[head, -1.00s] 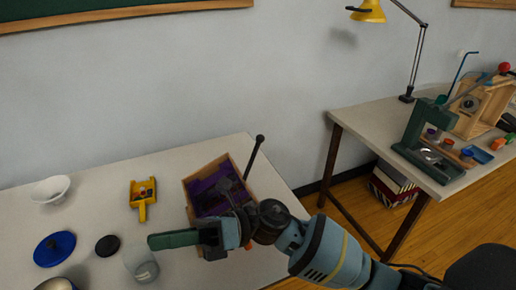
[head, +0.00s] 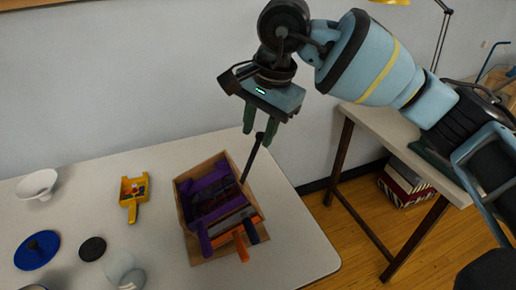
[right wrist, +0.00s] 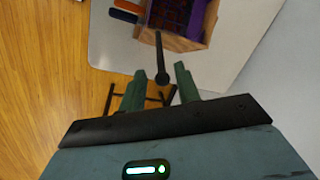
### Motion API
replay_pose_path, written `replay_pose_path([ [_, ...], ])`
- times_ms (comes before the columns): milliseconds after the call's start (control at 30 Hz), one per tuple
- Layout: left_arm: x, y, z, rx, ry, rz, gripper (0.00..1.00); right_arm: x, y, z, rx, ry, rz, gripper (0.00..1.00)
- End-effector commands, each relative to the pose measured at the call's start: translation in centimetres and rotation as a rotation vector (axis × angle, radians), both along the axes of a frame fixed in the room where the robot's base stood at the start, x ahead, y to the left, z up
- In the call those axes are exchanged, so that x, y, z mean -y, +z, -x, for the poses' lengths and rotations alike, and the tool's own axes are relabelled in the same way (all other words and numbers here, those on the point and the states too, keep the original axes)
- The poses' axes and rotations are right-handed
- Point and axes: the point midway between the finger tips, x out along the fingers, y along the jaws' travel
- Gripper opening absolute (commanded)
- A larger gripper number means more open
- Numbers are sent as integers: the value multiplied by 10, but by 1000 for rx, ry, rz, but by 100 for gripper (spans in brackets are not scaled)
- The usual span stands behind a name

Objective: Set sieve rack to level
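The sieve rack (head: 184,222) is a wooden box on the near table, with purple parts inside and purple and orange handles at its front. A dark lever (head: 252,158) leans up and to the right from its right side and ends in a round knob. My right gripper (head: 260,130) hangs above the rack with its green fingers pointing down, open around the knob. In the right wrist view the knob (right wrist: 162,78) shows between the two parted fingertips, with gaps at both sides. The rack (right wrist: 184,40) shows beyond it. My left gripper is out of view.
A yellow scoop (head: 133,195) lies left of the rack. Further left are a white bowl (head: 37,184), a blue lid (head: 36,251), a dark disc (head: 92,249) and a clear jar (head: 124,272). A second table (head: 385,130) stands at the right.

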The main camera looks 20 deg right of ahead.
Motion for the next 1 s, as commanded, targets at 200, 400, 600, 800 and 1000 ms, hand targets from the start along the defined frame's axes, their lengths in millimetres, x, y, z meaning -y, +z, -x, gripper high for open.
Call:
replay_pose_path([
  [200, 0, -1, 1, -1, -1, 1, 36, 8, 6, -3, 20, -5, 35, 33],
  [400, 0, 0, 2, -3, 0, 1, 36, 6, -5, -4, 16, -5, 33, 33],
  [600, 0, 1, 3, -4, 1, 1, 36, 3, -35, -9, 16, -5, 31, 33],
  [800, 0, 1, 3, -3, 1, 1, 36, 0, -59, -14, 18, -4, 31, 33],
  [1000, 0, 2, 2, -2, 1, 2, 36, -2, -70, -15, 18, -4, 30, 33],
])
